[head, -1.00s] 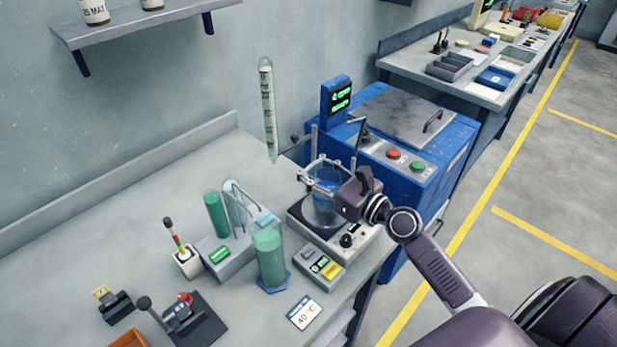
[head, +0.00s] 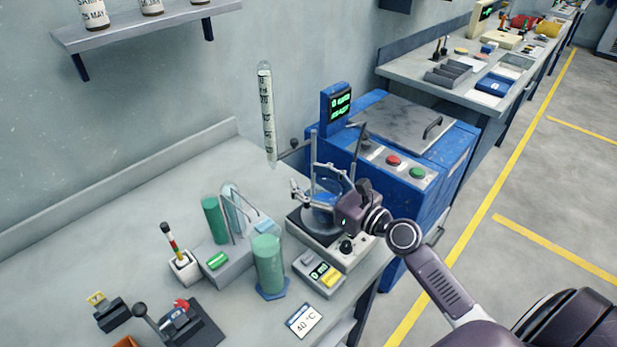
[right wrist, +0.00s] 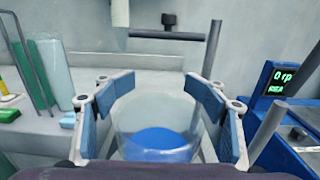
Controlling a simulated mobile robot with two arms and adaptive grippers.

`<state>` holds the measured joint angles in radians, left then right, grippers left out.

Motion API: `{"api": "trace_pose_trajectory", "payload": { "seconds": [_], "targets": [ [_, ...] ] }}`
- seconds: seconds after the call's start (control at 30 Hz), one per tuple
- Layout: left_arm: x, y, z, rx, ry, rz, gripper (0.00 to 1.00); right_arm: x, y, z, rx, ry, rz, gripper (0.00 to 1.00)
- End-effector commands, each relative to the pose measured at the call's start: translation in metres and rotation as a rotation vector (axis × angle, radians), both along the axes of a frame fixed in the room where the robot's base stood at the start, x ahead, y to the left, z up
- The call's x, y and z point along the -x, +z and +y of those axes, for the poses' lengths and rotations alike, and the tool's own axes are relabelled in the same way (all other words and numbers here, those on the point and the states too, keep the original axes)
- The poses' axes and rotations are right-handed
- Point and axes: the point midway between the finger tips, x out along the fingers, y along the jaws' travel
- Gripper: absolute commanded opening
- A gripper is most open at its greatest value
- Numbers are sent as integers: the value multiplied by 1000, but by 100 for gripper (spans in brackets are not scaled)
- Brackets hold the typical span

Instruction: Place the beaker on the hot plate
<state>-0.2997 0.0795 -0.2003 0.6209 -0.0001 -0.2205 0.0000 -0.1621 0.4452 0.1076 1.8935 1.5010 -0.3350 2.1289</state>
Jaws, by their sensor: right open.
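The clear beaker (head: 320,220) with blue liquid appears to stand upright on the hot plate (head: 332,256); my right gripper partly covers it in the head view. In the right wrist view the beaker (right wrist: 156,135) sits between the spread fingers, with visible gaps to the blue pads. My right gripper (head: 319,182) is open around the beaker's upper part; its midpoint also shows in the right wrist view (right wrist: 158,108). The beaker's base is hidden in the wrist view. My left gripper is not in view.
A stand rod and clamp rise close behind the beaker, near a graduated tube (head: 267,112). A green cylinder (head: 269,265) and a small yellow-buttoned device (head: 319,273) stand left and in front. A blue machine (head: 405,190) is at the right.

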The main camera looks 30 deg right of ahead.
Motion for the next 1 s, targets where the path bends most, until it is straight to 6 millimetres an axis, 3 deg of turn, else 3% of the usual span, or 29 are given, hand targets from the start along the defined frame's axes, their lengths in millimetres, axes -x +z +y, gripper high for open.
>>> {"api": "trace_pose_trajectory", "payload": {
  "seconds": [0.27,0.7,1.0],
  "targets": [
    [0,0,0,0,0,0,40,5,1,-2,-1,0,1,61],
    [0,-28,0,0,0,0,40,78,-2,-27,1,0,3,61],
    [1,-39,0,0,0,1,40,110,1,-38,-1,0,0,61]
  ]
}}
